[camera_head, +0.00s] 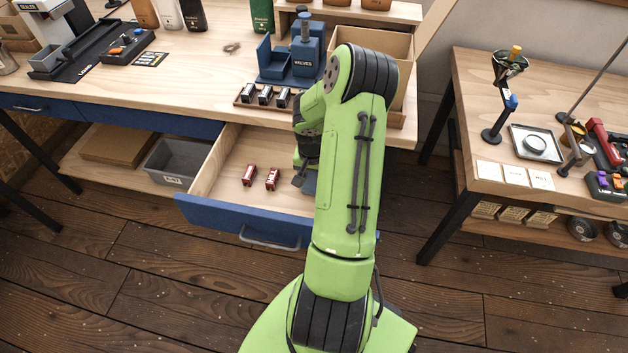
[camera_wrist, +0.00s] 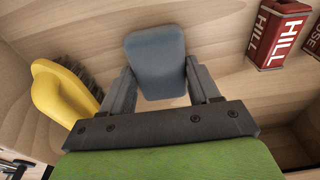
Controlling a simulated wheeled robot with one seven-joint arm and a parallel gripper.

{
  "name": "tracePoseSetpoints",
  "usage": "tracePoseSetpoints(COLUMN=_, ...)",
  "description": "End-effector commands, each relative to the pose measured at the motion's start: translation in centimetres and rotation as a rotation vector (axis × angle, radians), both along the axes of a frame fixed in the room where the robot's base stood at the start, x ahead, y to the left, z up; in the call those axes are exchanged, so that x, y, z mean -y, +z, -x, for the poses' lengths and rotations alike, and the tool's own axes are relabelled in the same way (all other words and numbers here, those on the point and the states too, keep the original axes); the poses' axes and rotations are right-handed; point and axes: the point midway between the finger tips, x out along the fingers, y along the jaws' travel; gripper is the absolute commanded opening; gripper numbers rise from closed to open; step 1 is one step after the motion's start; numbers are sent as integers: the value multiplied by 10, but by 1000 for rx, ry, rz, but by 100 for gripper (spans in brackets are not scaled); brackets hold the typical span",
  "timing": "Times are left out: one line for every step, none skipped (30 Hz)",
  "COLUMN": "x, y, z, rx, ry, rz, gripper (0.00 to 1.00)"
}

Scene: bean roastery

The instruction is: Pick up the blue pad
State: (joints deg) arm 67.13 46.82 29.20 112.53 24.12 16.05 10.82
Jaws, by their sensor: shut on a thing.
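The blue pad is a grey-blue rounded block (camera_wrist: 155,62) in the wrist view. It sits between the two fingers of my gripper (camera_wrist: 160,88), which is shut on it. Wooden drawer floor shows behind and around the pad; I cannot tell whether the pad touches it. In the head view my green arm reaches down into the open drawer (camera_head: 215,166). There a small part of the pad (camera_head: 309,184) seems to show beside the arm, and the arm hides most of my gripper.
A yellow-handled brush (camera_wrist: 62,95) lies on the other side. The drawer's blue front (camera_head: 240,222) and wooden walls enclose the space. The workbench top (camera_head: 190,65) overhangs its back.

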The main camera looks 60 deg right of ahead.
Motion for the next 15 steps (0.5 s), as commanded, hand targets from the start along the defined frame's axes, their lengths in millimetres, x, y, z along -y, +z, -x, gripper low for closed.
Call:
tracePoseSetpoints(x=0, y=0, z=0, rx=0, ry=0, rz=0, gripper=32)
tracePoseSetpoints(x=0, y=0, z=0, rx=0, ry=0, rz=0, gripper=27)
tracePoseSetpoints(x=0, y=0, z=0, rx=0, ry=0, rz=0, gripper=27)
tracePoseSetpoints(x=0, y=0, z=0, rx=0, ry=0, rz=0, gripper=27)
tracePoseSetpoints(x=0, y=0, z=0, rx=0, ry=0, rz=0, gripper=27)
tracePoseSetpoints(x=0, y=0, z=0, rx=0, ry=0, rz=0, gripper=27)
tracePoseSetpoints(x=0, y=1, z=0, rx=0, ry=0, rz=1, gripper=27)
tracePoseSetpoints(x=0, y=2, z=0, rx=0, ry=0, rz=1, gripper=27)
tracePoseSetpoints(x=0, y=7, z=0, rx=1, ry=0, rz=2, gripper=26)
tracePoseSetpoints(x=0, y=12, z=-1, rx=1, ry=0, rz=3, gripper=26)
tracePoseSetpoints(x=1, y=18, z=-1, rx=2, ry=1, rz=3, gripper=26)
tracePoseSetpoints(x=1, y=28, z=-1, rx=2, ry=1, rz=5, gripper=26)
tracePoseSetpoints(x=1, y=37, z=-1, rx=2, ry=0, rz=6, gripper=26)
tracePoseSetpoints(x=1, y=45, z=-1, rx=3, ry=0, rz=6, gripper=26)
tracePoseSetpoints(x=1, y=56, z=-1, rx=2, ry=1, rz=6, gripper=26)
